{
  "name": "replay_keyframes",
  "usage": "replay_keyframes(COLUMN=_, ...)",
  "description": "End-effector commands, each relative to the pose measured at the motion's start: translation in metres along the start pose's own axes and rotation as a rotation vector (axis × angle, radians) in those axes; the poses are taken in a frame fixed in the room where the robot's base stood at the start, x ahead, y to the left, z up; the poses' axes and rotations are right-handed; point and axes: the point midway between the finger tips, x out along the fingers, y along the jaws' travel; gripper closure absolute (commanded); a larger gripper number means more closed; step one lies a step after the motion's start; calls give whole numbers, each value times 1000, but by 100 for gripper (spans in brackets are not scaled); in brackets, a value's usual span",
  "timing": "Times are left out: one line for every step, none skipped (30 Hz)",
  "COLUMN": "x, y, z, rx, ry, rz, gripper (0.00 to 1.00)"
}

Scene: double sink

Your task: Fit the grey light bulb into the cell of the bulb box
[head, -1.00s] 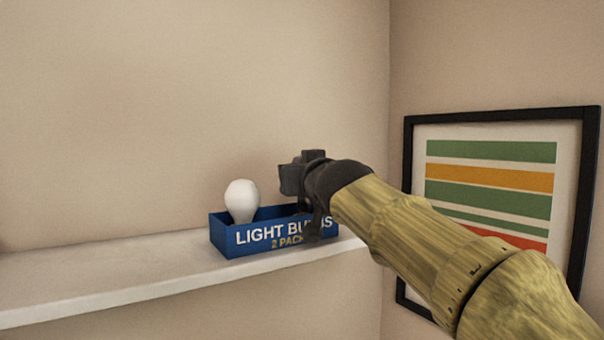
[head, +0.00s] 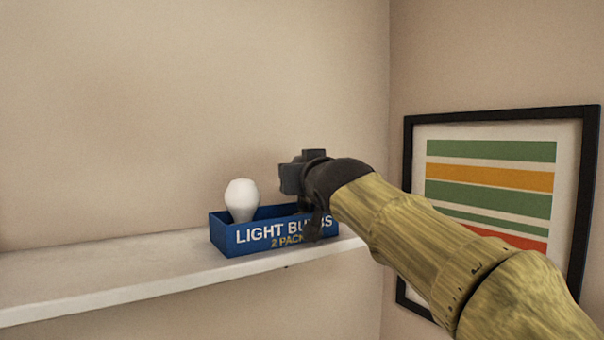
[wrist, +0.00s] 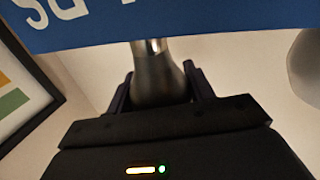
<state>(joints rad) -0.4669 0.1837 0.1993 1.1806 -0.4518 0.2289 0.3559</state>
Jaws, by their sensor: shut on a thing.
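The blue bulb box (head: 227,240) stands on the shelf, with its lettered front towards me. A white bulb (head: 241,198) stands upright in its left part. My gripper (head: 308,205) is over the right part of the box, in front of some of the lettering. In the wrist view my gripper (wrist: 160,92) is shut on the grey light bulb (wrist: 156,78), whose silvery cap points towards the box (wrist: 200,18). The cap's end is cut off from sight at the box wall's edge, so I cannot tell how deep it sits. The cell is hidden.
The white shelf (head: 120,278) is clear to the left of the box. The back wall (head: 200,90) is close behind it. A framed striped picture (head: 490,185) hangs on the right wall. The white bulb (wrist: 305,68) shows at the wrist view's right edge.

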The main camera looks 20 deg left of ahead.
Motion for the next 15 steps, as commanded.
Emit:
replay_keyframes(x=0, y=0, z=0, rx=0, ry=0, rz=0, gripper=60)
replay_keyframes(x=0, y=0, z=0, rx=0, ry=0, rz=0, gripper=60)
replay_keyframes(x=0, y=0, z=0, rx=0, ry=0, rz=0, gripper=60)
replay_keyframes(x=0, y=0, z=0, rx=0, ry=0, rz=0, gripper=60)
replay_keyframes(x=0, y=0, z=0, rx=0, ry=1, rz=0, gripper=60)
replay_keyframes(x=0, y=0, z=0, rx=0, ry=1, rz=0, gripper=60)
replay_keyframes(x=0, y=0, z=0, rx=0, ry=1, rz=0, gripper=60)
replay_keyframes(x=0, y=0, z=0, rx=-1, ry=1, rz=0, gripper=60)
replay_keyframes(x=0, y=0, z=0, rx=-1, ry=1, rz=0, gripper=60)
replay_keyframes(x=0, y=0, z=1, rx=-1, ry=1, rz=0, gripper=60)
replay_keyframes(x=0, y=0, z=2, rx=-1, ry=1, rz=0, gripper=60)
replay_keyframes(x=0, y=0, z=2, rx=-1, ry=1, rz=0, gripper=60)
replay_keyframes(x=0, y=0, z=3, rx=-1, ry=1, rz=0, gripper=60)
replay_keyframes(x=0, y=0, z=4, rx=-1, ry=1, rz=0, gripper=60)
replay_keyframes(x=0, y=0, z=4, rx=-1, ry=1, rz=0, gripper=60)
